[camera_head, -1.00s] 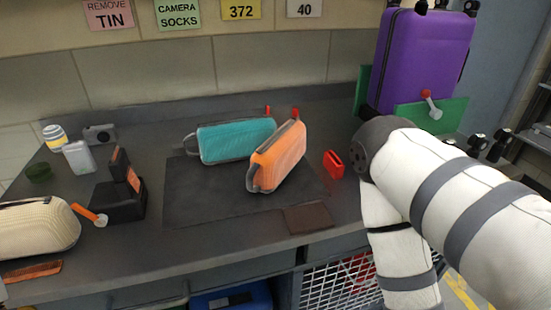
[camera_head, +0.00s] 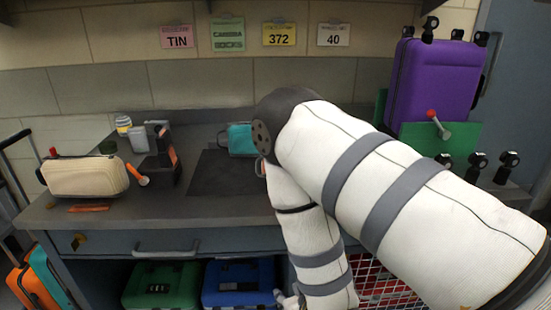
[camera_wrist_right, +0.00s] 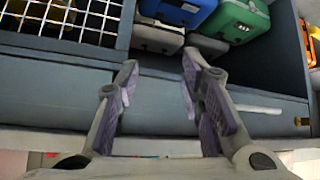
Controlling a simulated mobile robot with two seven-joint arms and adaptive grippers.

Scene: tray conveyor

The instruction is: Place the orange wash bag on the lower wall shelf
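The orange wash bag is hidden behind my right arm in the head view; a small grey loop beside the arm may be its strap. I cannot see a second shelf level clearly. My right gripper (camera_head: 288,300) shows only partly at the bottom of the head view, low in front of the bench. In the right wrist view my right gripper (camera_wrist_right: 158,90) has its fingers apart with nothing between them, facing the bench front. My left gripper is not in view.
A cream bag (camera_head: 85,177) lies left on the bench, a purple suitcase (camera_head: 432,82) stands right. Green (camera_head: 160,284) and blue (camera_head: 238,284) cases sit below the bench.

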